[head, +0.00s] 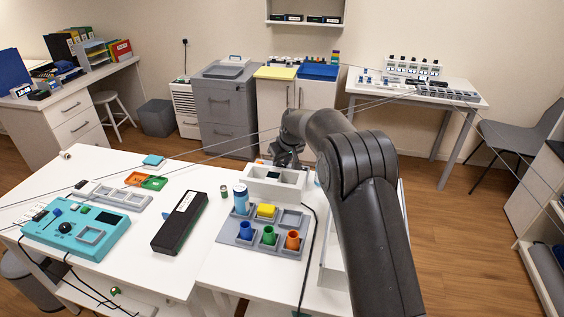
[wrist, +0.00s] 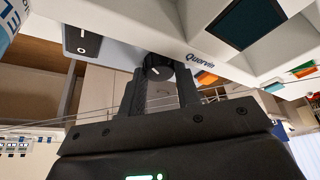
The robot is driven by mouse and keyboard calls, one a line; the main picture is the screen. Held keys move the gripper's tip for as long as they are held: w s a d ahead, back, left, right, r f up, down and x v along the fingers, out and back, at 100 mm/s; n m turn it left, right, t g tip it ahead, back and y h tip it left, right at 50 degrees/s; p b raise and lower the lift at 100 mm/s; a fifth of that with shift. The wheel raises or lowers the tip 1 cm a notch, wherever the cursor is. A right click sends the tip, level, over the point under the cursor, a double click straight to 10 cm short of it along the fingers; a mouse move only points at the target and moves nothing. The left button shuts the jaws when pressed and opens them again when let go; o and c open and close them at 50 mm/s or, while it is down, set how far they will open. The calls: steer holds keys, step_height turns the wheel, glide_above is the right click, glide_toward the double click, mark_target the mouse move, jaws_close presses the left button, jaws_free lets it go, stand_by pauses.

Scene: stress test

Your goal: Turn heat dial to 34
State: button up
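A black dial (wrist: 158,68) with a white pointer line sits on the front of a white device (wrist: 225,62) marked "Quorvin" in the wrist view. My gripper (wrist: 160,82) has one finger on each side of this dial, very near or touching it; I cannot tell if they press on it. The dial's scale and any number are not readable. In the head view the white device (head: 262,187) stands on the table with a dark screen; my gripper (head: 287,158) is at its far side, mostly hidden, and the dial is hidden there.
A teal device (head: 75,232) with a black knob stands at the left of the table. A black box (head: 180,222) lies in the middle. A grey tray (head: 230,238) with coloured cups is just in front of the white device. A dark cable runs beside it.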

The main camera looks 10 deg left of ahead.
steer(key=shift+c, duration=0.7)
steer(key=shift+m, duration=0.3)
steer(key=m+h, duration=0.1)
steer(key=m, duration=0.1)
steer(key=m+t+h, duration=0.1)
steer(key=m, duration=0.2)
steer(key=shift+s+a, duration=0.1)
steer(key=shift+a, duration=0.05)
steer(key=m+h, duration=0.2)
steer(key=m, duration=0.4)
steer(key=shift+a, duration=0.1)
steer(key=o, duration=0.7)
